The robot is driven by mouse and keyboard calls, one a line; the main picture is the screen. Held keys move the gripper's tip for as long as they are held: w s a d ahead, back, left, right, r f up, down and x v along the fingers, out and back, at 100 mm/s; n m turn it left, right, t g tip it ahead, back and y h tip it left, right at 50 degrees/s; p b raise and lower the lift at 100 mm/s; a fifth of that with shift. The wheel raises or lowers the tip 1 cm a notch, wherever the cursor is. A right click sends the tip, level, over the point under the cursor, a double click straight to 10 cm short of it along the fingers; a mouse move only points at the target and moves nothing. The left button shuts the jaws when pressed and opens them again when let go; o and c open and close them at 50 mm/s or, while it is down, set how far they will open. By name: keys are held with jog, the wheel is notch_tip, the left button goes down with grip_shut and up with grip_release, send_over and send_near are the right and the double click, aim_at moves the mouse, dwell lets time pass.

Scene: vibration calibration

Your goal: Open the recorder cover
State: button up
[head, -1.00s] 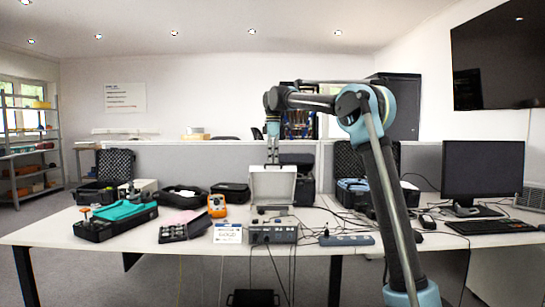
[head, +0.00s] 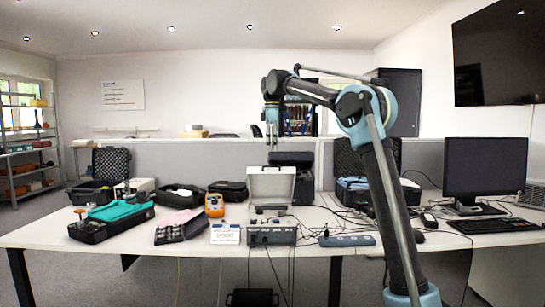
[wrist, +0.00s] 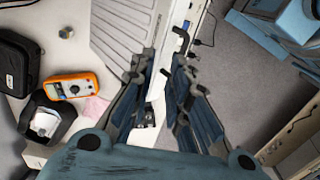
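The recorder (head: 272,236) is a grey unit at the front middle of the table, with cables at its front. Its pale grey cover (head: 271,184) stands raised, roughly upright, behind it. In the wrist view a ribbed pale panel, apparently the cover (wrist: 122,32), lies left of the fingers. My gripper (head: 272,143) points down above the cover's top edge, with a clear gap to it. In the wrist view my gripper (wrist: 161,62) has its two fingers apart, with nothing held between them.
An orange multimeter (head: 215,205), a dark tray (head: 183,227) and a teal-topped case (head: 112,220) are left of the recorder. A power strip (head: 347,240) and loose cables are to the right. A monitor (head: 485,173) stands at the far right. A black case (head: 291,172) is behind the cover.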

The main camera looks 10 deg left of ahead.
notch_tip(320, 180, up, 7)
jog(key=shift+w, duration=0.2)
jog(key=shift+f, duration=0.1)
